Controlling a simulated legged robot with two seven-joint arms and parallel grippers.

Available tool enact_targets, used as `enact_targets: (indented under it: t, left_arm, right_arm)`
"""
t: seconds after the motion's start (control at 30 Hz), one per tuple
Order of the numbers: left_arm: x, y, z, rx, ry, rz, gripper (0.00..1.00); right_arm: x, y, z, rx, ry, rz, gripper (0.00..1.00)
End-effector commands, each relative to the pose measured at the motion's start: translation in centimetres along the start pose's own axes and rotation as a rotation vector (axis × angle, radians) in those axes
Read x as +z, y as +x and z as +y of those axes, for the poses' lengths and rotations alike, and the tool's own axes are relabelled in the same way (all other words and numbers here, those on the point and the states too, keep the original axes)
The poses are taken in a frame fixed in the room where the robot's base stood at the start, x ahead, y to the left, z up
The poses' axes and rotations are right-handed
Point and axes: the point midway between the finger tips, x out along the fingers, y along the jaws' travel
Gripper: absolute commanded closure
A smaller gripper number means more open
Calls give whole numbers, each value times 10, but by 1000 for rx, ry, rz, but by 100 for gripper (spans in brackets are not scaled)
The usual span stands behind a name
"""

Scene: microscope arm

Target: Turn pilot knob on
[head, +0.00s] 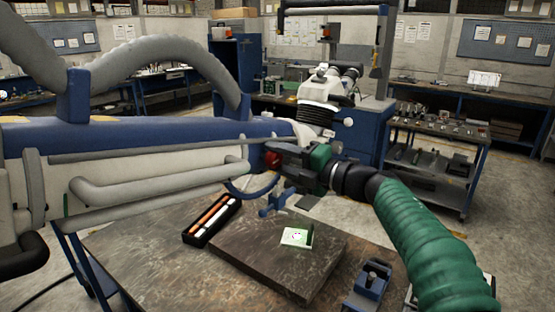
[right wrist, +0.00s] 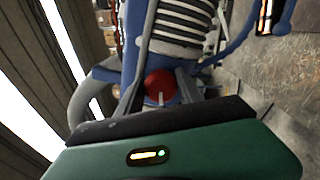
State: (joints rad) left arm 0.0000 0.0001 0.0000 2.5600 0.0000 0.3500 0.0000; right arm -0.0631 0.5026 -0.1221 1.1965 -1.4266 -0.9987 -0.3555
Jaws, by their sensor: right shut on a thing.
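The red pilot knob (head: 272,159) sits on the side of the blue and white microscope arm (head: 150,135), near that arm's right end. My right gripper (head: 281,158) comes in from the right and its dark fingers are shut on the knob. In the right wrist view the red knob (right wrist: 160,85) shows between the two fingers (right wrist: 162,98), with a light mark on its face. The fingers partly hide the knob in both views. The microscope head (head: 322,100) stands behind and above my gripper. My left gripper is not in view.
Below is a worktable (head: 140,245) with a dark slab (head: 260,260), a small card (head: 296,237) and a black tray of sticks (head: 190,237). A blue device (head: 368,284) is at the table's right. Grey hoses (head: 170,55) run over the microscope arm.

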Motion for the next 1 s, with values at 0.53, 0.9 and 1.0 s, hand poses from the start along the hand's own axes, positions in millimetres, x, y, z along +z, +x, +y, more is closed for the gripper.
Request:
enact_targets:
  t: [0.53, 0.9, 1.0]
  left_arm:
    - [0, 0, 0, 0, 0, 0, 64]
    - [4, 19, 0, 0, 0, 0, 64]
    - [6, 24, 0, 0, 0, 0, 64]
  right_arm:
    - [-1, 0, -3, -5, 1, 3, 35]
    - [0, -66, -6, -5, 0, -3, 35]
    - [0, -96, -6, -5, 1, -2, 35]
